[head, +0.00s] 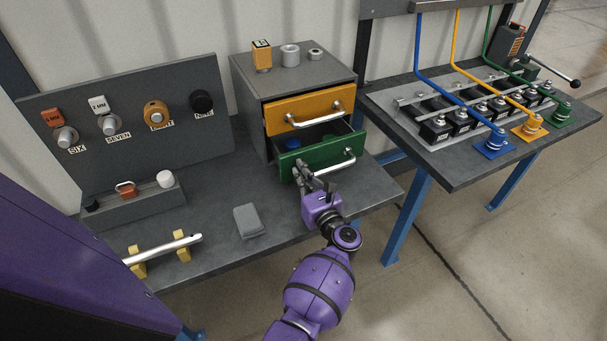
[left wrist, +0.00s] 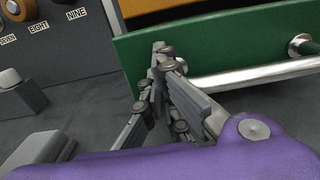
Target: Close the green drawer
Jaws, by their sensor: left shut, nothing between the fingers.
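The green drawer (head: 330,150) is the lower drawer of a grey cabinet (head: 262,83) and stands pulled out, with its inside showing behind the front. Its front also fills the top of the left wrist view (left wrist: 215,40), with the silver bar handle (left wrist: 255,76) across it. My left gripper (head: 303,167) is shut and empty, with its fingertips at the left part of the green front, left of the handle. The fingers look touching or very close to the front in the left wrist view (left wrist: 160,62). My right gripper is in neither view.
The orange drawer (head: 290,110) above is slightly out. A blue item (head: 292,143) shows inside the green drawer. A grey block (head: 248,220) and a silver bar (head: 165,249) on yellow supports lie on the bench. A coupler table (head: 455,170) stands at right.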

